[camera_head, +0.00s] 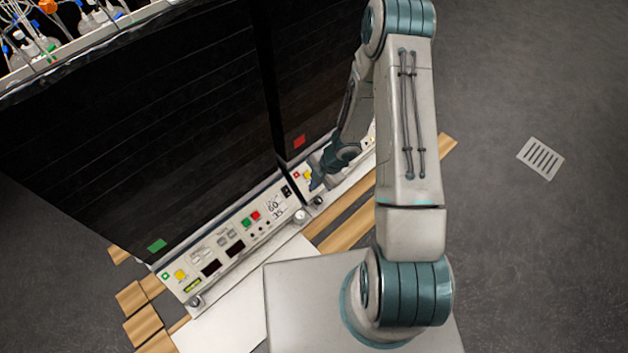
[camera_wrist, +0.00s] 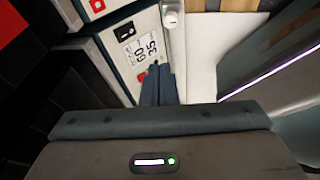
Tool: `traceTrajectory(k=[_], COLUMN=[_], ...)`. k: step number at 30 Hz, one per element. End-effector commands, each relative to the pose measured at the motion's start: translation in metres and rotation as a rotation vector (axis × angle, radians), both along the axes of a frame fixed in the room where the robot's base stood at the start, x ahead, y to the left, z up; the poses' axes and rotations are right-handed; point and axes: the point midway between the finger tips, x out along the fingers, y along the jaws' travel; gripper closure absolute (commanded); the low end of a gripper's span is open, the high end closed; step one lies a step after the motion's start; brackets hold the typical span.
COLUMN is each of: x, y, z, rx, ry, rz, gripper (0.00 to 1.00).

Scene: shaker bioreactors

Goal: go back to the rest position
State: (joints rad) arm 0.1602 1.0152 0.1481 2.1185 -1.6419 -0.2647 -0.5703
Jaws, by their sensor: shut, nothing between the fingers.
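My gripper (camera_head: 316,180) is low in front of the shaker bioreactor's control panel (camera_head: 235,240), near the joint between two dark cabinets. In the wrist view my gripper's fingers (camera_wrist: 158,82) are together and empty, in front of the panel (camera_wrist: 125,45) with the readings 60 and 35. Whether the fingers touch the panel cannot be told. My arm hides part of the right-hand panel in the head view.
Two dark cabinets (camera_head: 150,130) stand at the left, with bottles and tubing (camera_head: 30,45) on top. Wooden slats (camera_head: 350,225) lie under the panels. Grey floor (camera_head: 540,240) with a slotted grate (camera_head: 541,158) is open at the right.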

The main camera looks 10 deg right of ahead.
Motion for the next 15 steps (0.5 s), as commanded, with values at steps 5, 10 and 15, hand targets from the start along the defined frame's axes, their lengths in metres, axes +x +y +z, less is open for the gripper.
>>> traceTrajectory(k=[5,10,15], x=[0.0,0.003,0.026], y=[0.0,-0.001,-0.019], z=[0.0,0.006,0.063], rx=[0.0,-0.007,-0.086], ry=[0.0,-0.005,-0.049], rz=[0.0,-0.01,-0.133], gripper=[1.0,1.0,1.0])
